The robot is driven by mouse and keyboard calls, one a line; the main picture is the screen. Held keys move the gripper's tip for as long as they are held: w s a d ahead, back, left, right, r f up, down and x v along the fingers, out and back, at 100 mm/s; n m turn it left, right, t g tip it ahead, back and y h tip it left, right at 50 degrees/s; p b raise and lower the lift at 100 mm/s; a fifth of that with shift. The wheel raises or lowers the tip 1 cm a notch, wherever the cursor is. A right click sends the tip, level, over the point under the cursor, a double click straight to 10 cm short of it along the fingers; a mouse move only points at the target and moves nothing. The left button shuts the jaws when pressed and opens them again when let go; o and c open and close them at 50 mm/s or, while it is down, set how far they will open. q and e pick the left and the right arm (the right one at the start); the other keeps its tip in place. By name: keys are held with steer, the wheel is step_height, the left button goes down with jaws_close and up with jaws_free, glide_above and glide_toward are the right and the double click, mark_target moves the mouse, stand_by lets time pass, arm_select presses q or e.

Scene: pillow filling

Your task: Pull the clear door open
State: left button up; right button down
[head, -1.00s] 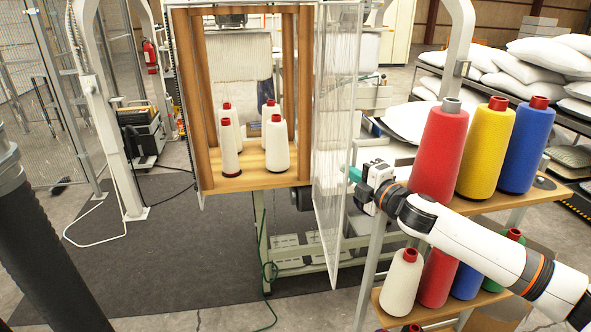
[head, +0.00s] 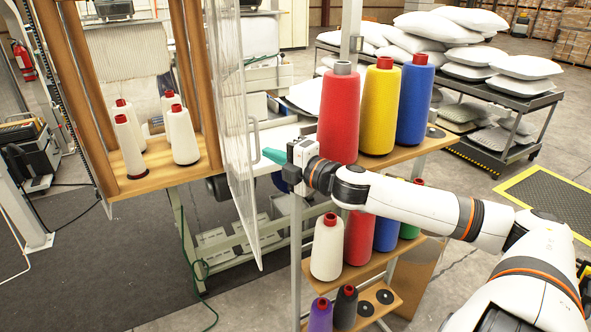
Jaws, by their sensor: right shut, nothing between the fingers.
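The clear door (head: 236,150) is a transparent panel standing ajar at the right side of the wooden-framed cabinet (head: 185,85). A pale handle (head: 254,135) shows on the door's right side. My right gripper (head: 274,156) has green fingers and is shut and empty. In the picture it is just right of the handle; I cannot tell whether it touches. White thread cones (head: 181,136) stand on the cabinet's wooden floor. My left gripper is not in view.
A shelf rack (head: 405,152) beside my right arm holds large red, yellow and blue cones (head: 378,108) above and smaller cones below. A cart of white pillows (head: 450,40) stands behind. Dark matting (head: 110,275) covers the floor at left.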

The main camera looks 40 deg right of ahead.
steer(key=s+p, duration=0.1)
steer(key=s, duration=0.5)
steer(key=shift+s+d, duration=0.25)
stand_by(0.3)
